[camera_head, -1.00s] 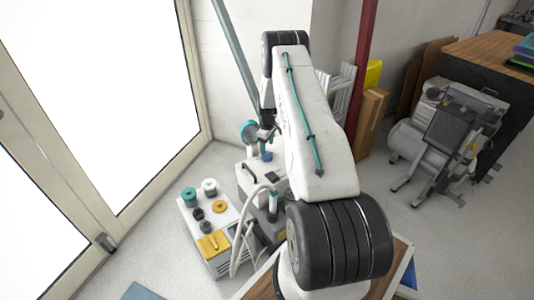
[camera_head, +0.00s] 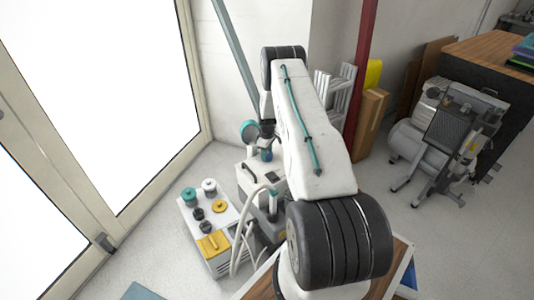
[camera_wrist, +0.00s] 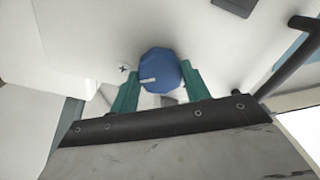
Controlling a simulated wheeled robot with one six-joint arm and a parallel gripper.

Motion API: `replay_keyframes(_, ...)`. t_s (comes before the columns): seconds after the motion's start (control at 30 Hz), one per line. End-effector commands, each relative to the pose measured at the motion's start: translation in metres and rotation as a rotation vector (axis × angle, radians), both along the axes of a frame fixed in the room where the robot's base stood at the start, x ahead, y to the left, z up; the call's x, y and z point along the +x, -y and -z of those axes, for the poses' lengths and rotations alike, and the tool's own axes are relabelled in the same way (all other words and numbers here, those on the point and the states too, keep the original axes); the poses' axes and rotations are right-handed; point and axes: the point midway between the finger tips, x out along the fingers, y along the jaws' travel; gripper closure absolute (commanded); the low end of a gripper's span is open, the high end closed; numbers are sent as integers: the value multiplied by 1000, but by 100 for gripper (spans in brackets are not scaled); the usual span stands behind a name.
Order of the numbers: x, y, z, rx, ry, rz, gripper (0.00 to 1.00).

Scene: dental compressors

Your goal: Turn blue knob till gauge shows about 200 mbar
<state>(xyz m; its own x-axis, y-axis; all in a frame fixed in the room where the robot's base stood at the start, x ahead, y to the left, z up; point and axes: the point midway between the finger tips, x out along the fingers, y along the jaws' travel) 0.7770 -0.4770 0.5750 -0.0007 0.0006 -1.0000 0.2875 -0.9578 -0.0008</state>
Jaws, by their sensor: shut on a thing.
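The blue knob (camera_wrist: 160,71) shows in the wrist view, with a pale pointer mark on its face. It sits on a white panel of the machine (camera_head: 247,178). My gripper (camera_wrist: 161,84) has its two green fingers on either side of the knob, shut on it. In the head view the knob (camera_head: 267,155) is a small blue spot beside my arm, and the gripper there is mostly hidden. No gauge reading can be made out in either view.
A white cart (camera_head: 215,230) with teal, black and yellow items stands left of the machine. A pale hose (camera_head: 240,232) curves in front. A grey compressor (camera_head: 440,140) stands at the right. Glass doors (camera_head: 130,100) are on the left.

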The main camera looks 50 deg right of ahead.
Motion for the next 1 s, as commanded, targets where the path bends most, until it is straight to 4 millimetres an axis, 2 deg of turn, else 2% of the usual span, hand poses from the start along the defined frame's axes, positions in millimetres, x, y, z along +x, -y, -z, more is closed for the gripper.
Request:
replay_keyframes(0.37, 1, 1, -1, -2, 1, 124, 76)
replay_keyframes(1.0, 1, 1, -1, -2, 3, 705, 76)
